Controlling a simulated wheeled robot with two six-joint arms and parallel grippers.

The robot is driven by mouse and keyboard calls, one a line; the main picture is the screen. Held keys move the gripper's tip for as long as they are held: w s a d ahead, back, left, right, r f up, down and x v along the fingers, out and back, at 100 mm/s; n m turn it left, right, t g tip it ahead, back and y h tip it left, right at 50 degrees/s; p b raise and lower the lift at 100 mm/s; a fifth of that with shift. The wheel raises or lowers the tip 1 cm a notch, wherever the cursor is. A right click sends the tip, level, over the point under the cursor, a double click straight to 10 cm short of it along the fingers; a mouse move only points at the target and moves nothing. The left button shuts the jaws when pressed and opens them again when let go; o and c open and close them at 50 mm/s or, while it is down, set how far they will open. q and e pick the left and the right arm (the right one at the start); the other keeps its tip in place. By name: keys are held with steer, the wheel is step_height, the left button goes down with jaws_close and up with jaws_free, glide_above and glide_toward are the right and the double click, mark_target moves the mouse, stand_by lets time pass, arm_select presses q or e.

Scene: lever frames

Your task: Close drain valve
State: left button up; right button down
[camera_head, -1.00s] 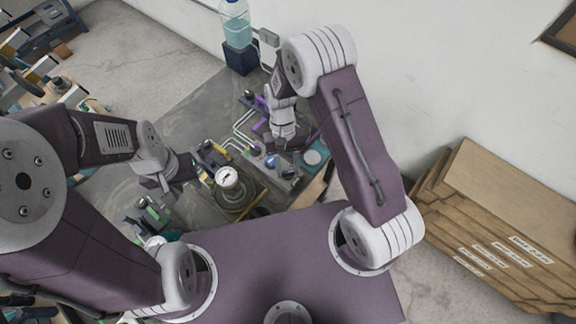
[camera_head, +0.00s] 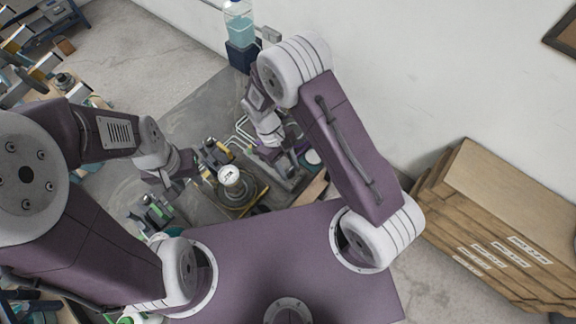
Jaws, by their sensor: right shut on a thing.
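My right gripper (camera_head: 277,160) is low over the bench-top assembly, among pale pipes at its right side. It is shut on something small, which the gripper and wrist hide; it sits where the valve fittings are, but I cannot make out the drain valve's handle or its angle. My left gripper (camera_head: 180,180) hangs over the left part of the bench, left of the round gauge, apart from the assembly. Its jaws are too small to read.
A white-faced round gauge (camera_head: 229,175) stands on a yellow-edged base in the middle. A bottle of bluish liquid (camera_head: 239,22) stands on a dark block (camera_head: 242,55) at the back. Green-topped parts (camera_head: 153,212) sit at the left.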

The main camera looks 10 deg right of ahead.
steer(key=shift+r, duration=0.1)
stand_by(0.4)
steer(key=c, duration=0.9)
jaws_free()
steer(key=b+v, duration=0.2)
steer(key=v, duration=0.7)
steer(key=shift+a, duration=0.1)
